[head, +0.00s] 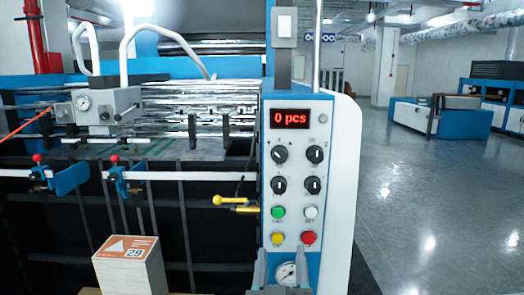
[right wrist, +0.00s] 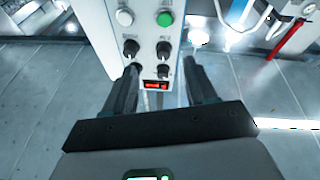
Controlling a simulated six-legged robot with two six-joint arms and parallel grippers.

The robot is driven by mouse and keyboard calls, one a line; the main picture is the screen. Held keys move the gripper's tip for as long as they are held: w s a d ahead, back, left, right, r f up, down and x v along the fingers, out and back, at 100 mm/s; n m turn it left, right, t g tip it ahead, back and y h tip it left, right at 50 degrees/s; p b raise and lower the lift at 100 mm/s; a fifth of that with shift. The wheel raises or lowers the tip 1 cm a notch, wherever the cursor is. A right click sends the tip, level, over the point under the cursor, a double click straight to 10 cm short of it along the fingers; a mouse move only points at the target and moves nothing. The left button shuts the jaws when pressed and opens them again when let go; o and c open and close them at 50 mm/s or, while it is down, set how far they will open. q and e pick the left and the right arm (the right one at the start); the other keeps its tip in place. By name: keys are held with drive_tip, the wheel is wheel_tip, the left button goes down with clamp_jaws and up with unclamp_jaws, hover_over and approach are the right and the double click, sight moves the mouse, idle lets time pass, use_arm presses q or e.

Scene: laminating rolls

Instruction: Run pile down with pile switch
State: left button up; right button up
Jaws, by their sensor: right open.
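The control panel (head: 296,225) has a red display (head: 290,118) reading "0 pcs", several black rotary knobs, and green, white, yellow and red buttons. The knob labels are too small to read, so I cannot tell which is the pile switch. The pile (head: 130,270), a stack with an orange and white top marked 29, stands at the lower left. My right gripper (head: 288,258) is at the panel's lower edge, its fingers apart with nothing between them. In the right wrist view the right gripper (right wrist: 163,82) is open, and the panel (right wrist: 147,30) appears upside down. My left gripper is out of view.
A yellow-handled lever (head: 232,201) sticks out left of the panel. Blue clamps with red knobs (head: 122,180) line a white bar. Open grey floor (head: 430,200) lies to the right, with another blue machine (head: 440,118) behind.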

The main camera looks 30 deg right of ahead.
drive_tip(key=s+r+m+t, duration=0.1)
drive_tip(key=s+r+m, duration=0.15)
drive_tip(key=r, duration=0.45)
drive_tip(key=n+p, duration=0.1)
drive_tip(key=p, duration=0.6)
approach(280, 161)
drive_tip(key=shift+t+y, duration=0.3)
drive_tip(key=x, duration=0.8)
drive_tip(key=shift+d, duration=0.3)
drive_tip(key=shift+w+r, duration=0.15)
drive_tip(key=c, duration=0.4)
drive_tip(key=shift+w, duration=0.1)
clamp_jaws()
